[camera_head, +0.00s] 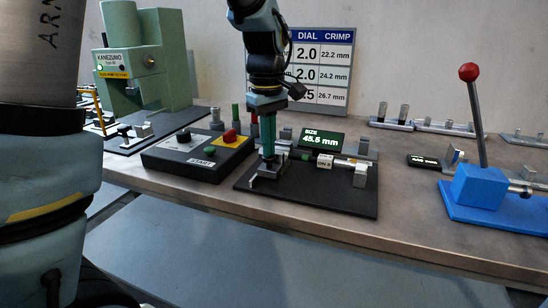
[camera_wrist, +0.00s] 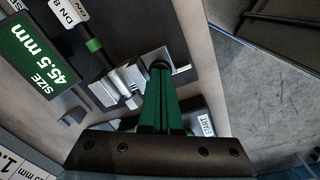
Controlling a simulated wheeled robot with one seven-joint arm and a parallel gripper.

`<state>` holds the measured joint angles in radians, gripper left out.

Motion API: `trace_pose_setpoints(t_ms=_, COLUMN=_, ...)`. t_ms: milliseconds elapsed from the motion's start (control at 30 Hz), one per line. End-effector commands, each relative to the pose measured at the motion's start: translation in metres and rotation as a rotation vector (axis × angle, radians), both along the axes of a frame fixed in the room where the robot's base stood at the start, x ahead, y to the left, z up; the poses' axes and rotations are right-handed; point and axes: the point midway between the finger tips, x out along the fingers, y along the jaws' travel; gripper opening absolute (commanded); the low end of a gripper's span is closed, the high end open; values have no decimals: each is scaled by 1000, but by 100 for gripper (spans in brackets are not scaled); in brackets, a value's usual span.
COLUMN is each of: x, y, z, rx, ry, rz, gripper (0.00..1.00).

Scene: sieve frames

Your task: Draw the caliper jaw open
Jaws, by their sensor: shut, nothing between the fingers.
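The gauge stands on a black base plate (camera_head: 310,203) on the bench. Its green-lit display (camera_head: 321,139) reads SIZE 45.5 mm; it also shows in the wrist view (camera_wrist: 35,58). A rod with a green band and a white DN 8 label (camera_head: 325,161) lies across the plate, with a metal block (camera_head: 360,176) at its right end. My gripper (camera_head: 268,157) points down at the metal jaw piece (camera_head: 268,172) at the plate's left. In the wrist view my green fingers (camera_wrist: 160,70) are together, at a dark round part on the silver jaw. Contact is unclear.
A green press (camera_head: 140,70) is farther left. A blue lever fixture (camera_head: 483,190) with a red knob stands right.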

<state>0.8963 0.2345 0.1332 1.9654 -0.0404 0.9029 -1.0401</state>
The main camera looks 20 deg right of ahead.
Motion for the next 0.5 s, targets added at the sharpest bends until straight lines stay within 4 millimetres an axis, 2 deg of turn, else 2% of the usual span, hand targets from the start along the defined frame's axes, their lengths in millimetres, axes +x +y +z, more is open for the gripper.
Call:
trace_pose_setpoints(t_ms=33, x=-12, y=10, z=-19, rx=42, ry=42, rz=-1, gripper=0)
trace_pose_setpoints(t_ms=67, x=-12, y=10, z=-18, rx=42, ry=42, rz=-1, gripper=0)
trace_pose_setpoints(t_ms=500, x=-11, y=9, z=17, rx=36, ry=38, rz=-1, gripper=0)
